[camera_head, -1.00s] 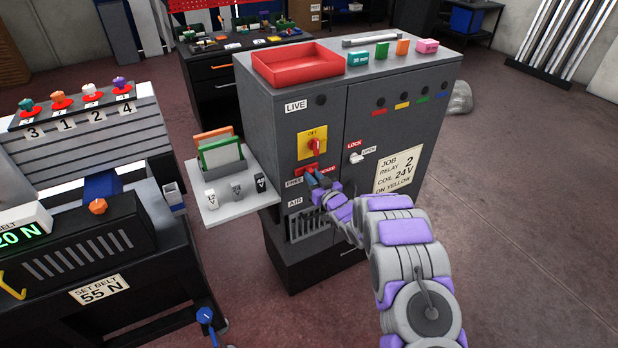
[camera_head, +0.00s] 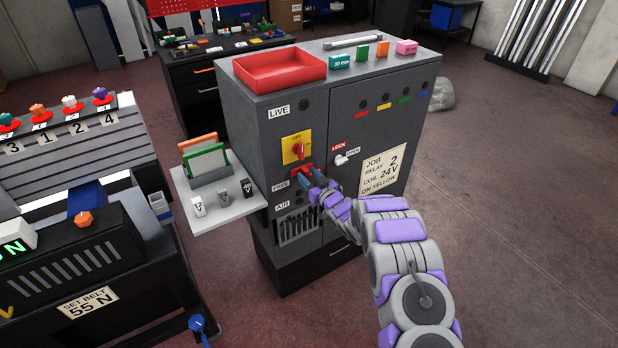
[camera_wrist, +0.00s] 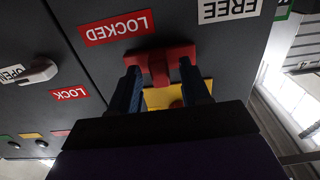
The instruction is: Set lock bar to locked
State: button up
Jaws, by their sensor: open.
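The red lock bar (camera_wrist: 160,64) shows in the wrist view between my two dark fingertips, on the grey cabinet front just beside the yellow switch plate. Its red LOCKED label (camera_wrist: 115,28) and white FREE label (camera_wrist: 228,8) lie on opposite sides of it. In the head view the lock bar (camera_head: 303,171) is partly hidden by my gripper (camera_head: 313,178), which reaches to it from the lower right. My gripper is open, with a finger on either side of the bar. I cannot tell whether the fingers touch it. In the head view the FREE label (camera_head: 280,186) is left of the bar.
The yellow plate with a red rotary switch (camera_head: 297,149) is just above the bar. A white LOCK/OPEN lever (camera_head: 341,159) is to the right on the cabinet door. A side shelf (camera_head: 235,208) with card holders and small tagged parts juts out at the left.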

jog(key=p+v, duration=0.2)
jog(key=v, duration=1.5)
jog(key=shift+s+d+f, duration=0.1)
jog(key=shift+s+d, duration=0.05)
